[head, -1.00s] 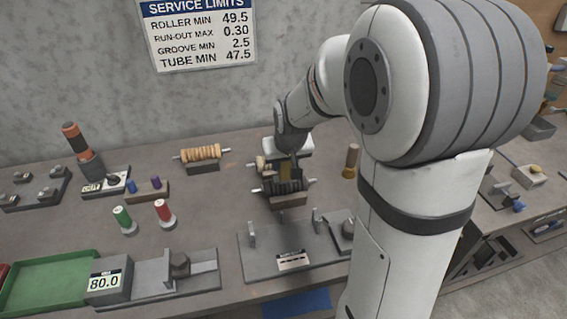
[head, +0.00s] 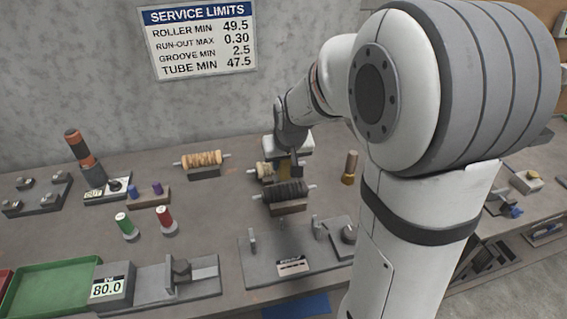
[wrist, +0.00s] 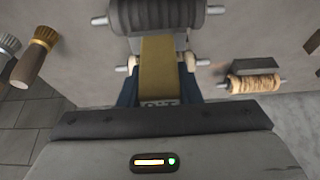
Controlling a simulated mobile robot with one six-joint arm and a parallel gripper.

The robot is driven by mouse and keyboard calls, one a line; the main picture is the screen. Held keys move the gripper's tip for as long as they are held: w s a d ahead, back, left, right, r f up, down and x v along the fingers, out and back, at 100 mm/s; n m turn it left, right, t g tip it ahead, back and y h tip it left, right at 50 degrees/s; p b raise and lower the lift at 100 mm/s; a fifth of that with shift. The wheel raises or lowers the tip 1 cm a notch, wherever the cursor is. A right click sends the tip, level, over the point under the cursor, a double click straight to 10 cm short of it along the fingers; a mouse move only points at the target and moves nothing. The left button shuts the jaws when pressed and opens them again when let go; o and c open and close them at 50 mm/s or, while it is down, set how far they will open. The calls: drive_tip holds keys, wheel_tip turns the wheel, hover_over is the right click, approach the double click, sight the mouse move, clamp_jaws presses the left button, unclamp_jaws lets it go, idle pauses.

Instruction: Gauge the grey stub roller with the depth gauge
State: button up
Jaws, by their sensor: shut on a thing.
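A dark grey ribbed roller (head: 287,191) with pale shaft ends lies across a brown stand near the middle of the bench. It also shows at the top of the wrist view (wrist: 168,13). My gripper (wrist: 160,92) is shut on a flat olive-yellow bar (wrist: 158,58), which looks like the depth gauge. In the head view the bar (head: 284,168) hangs below my gripper, just behind the dark roller. A short tan roller (head: 264,169) is beside and partly behind the bar. Its shaft ends stick out on both sides in the wrist view. The bar's lower tip is hard to make out.
A tan ribbed roller (head: 202,159) rests on a stand at left. A grey fixture plate (head: 292,264) with uprights is in front. Green and red pegs (head: 165,220), a display reading 80.0 and a green tray (head: 50,282) are at left.

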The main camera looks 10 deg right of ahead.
drive_tip(key=shift+r+p, duration=1.2)
drive_tip(key=shift+r, duration=0.95)
drive_tip(key=shift+s+f, duration=0.1)
